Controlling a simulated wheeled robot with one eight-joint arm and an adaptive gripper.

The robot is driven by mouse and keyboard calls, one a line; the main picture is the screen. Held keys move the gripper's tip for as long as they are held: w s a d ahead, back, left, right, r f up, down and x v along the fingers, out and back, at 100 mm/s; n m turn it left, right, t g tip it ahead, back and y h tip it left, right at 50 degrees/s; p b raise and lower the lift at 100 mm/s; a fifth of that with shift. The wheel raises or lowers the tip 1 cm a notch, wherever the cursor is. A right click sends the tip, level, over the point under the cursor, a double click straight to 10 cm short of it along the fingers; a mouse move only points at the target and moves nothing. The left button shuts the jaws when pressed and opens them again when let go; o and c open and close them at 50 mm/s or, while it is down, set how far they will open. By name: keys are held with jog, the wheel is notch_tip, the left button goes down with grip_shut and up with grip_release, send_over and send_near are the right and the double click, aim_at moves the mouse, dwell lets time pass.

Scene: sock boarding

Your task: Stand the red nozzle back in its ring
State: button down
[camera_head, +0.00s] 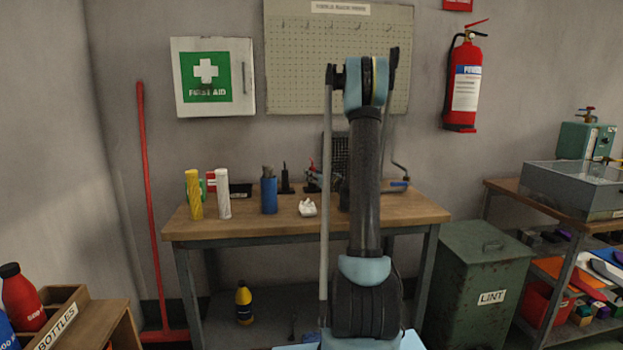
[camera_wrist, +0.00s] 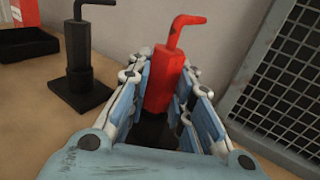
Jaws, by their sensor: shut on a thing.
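The red nozzle (camera_wrist: 163,80) has a thick body and a bent tip. In the wrist view it stands roughly upright between the fingers of my gripper (camera_wrist: 165,100), which is shut on it. In the head view, my arm hides the gripper, and a small red piece (camera_head: 312,170) shows on the bench left of the arm. I cannot make out a ring.
In the wrist view, a dark mesh panel (camera_wrist: 285,90) stands close on the right and a black tray (camera_wrist: 28,40) lies at the left.

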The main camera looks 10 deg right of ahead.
jog(key=shift+f, duration=0.25)
jog(key=c, duration=1.3)
grip_release()
jog(key=shift+c, duration=0.2)
jog(key=v, duration=1.2)
jog(key=shift+d+f, duration=0.1)
